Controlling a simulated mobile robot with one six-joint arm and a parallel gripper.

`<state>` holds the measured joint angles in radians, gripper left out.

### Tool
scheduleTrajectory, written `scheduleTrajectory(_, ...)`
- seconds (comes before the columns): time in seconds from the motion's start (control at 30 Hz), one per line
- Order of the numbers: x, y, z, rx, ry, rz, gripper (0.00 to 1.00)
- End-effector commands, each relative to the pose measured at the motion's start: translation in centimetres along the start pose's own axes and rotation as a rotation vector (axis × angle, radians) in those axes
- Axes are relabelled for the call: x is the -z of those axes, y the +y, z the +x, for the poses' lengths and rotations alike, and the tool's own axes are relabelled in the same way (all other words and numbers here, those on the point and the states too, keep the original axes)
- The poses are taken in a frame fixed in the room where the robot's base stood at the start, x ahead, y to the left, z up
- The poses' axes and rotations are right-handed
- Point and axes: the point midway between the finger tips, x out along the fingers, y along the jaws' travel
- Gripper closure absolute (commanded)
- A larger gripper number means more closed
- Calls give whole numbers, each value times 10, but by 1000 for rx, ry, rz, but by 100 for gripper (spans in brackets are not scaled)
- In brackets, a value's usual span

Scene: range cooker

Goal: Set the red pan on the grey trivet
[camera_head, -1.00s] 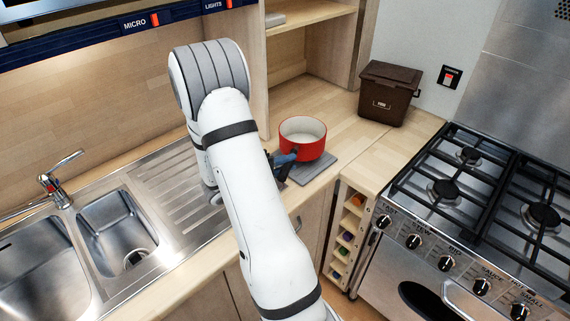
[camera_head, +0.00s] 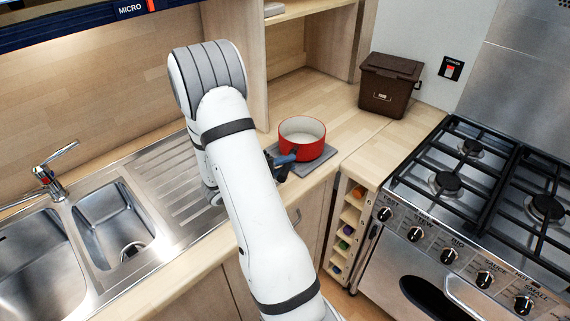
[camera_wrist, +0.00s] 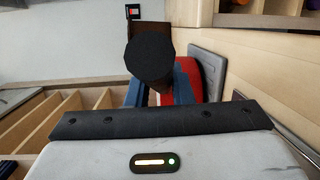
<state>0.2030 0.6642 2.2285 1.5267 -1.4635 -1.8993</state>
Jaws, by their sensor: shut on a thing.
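The red pan (camera_head: 303,151), white inside, is upright over the grey trivet (camera_head: 325,156) on the wooden counter. The trivet's front and right edges show beyond the pan. I cannot tell for certain whether the pan's base touches it. My gripper (camera_head: 281,163) is shut on the pan's handle, at the pan's front left; my white arm partly hides it. In the wrist view the handle's dark round end (camera_wrist: 152,57) sits between my blue fingers. The red pan side (camera_wrist: 210,75) and the grey trivet (camera_wrist: 207,60) show behind, with most of the pan hidden.
A brown lidded bin (camera_head: 389,88) stands behind on the counter. The gas cooker (camera_head: 470,185) is to the right, the steel sink and drainer (camera_head: 115,225) to the left. A wooden shelf unit (camera_head: 305,45) rises behind the pan. Some counter between pan and bin is clear.

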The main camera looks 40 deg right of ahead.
Motion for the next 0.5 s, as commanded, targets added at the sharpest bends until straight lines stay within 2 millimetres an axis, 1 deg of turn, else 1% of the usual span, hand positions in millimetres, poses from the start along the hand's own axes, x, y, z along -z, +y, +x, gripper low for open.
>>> scheduleTrajectory(0.5,1,-6,0,-3,1,3,100)
